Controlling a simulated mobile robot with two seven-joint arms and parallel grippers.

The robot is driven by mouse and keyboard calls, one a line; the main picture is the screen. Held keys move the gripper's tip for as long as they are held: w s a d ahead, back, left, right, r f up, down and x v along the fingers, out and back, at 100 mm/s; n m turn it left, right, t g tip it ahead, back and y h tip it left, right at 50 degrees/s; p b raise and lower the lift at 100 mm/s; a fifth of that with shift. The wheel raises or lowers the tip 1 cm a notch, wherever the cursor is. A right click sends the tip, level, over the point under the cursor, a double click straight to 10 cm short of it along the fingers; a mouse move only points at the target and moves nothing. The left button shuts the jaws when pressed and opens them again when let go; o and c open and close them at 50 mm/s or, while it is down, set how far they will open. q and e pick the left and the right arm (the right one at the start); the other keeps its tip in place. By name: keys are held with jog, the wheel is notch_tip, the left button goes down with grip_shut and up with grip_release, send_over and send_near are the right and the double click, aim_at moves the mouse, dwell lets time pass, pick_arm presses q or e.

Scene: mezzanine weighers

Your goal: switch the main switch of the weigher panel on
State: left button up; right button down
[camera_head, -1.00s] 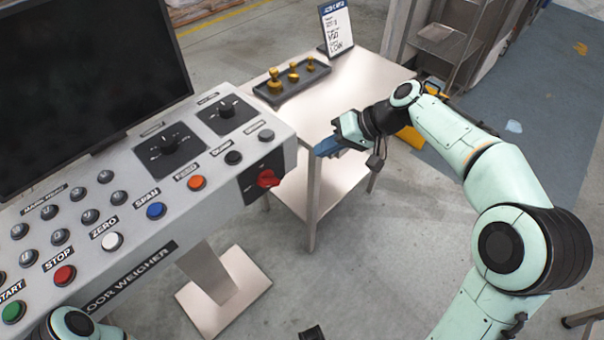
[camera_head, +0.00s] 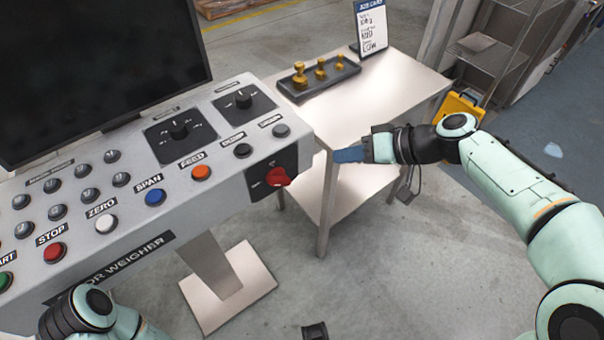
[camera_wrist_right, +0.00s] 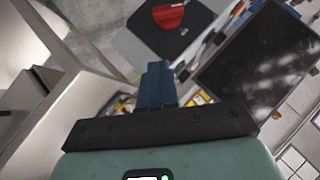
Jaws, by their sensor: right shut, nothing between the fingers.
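The weigher panel (camera_head: 226,208) is a light grey console at the left of the head view. Its main switch (camera_head: 278,177) is a red rotary handle on a dark plate at the panel's right end. The red switch also shows at the top of the right wrist view (camera_wrist_right: 168,14). My right gripper (camera_head: 338,155) has blue fingers, shut and empty, pointing left towards the switch and a short gap to its right. In the wrist view the fingers lie below the switch, apart from it. My left arm shows at the bottom left, but its gripper is out of view.
A steel table (camera_head: 400,82) stands behind the gripper, with a tray (camera_head: 345,78) of brass weights and a job card (camera_head: 370,28). A black monitor (camera_head: 100,60) stands on the panel. A yellow object (camera_head: 458,106) is beyond my right wrist. Floor is open in front.

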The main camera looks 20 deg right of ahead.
send_near(288, 177)
jog(key=w+a, duration=0.1)
jog(key=w, duration=0.2)
jog(key=shift+a+f+b, duration=0.55)
jog(key=shift+a+f, duration=0.6)
jog(key=shift+s+a+f, duration=0.15)
jog(key=shift+a+f, duration=0.15)
jog(key=shift+f, duration=0.1)
jog(key=shift+f, duration=0.1)
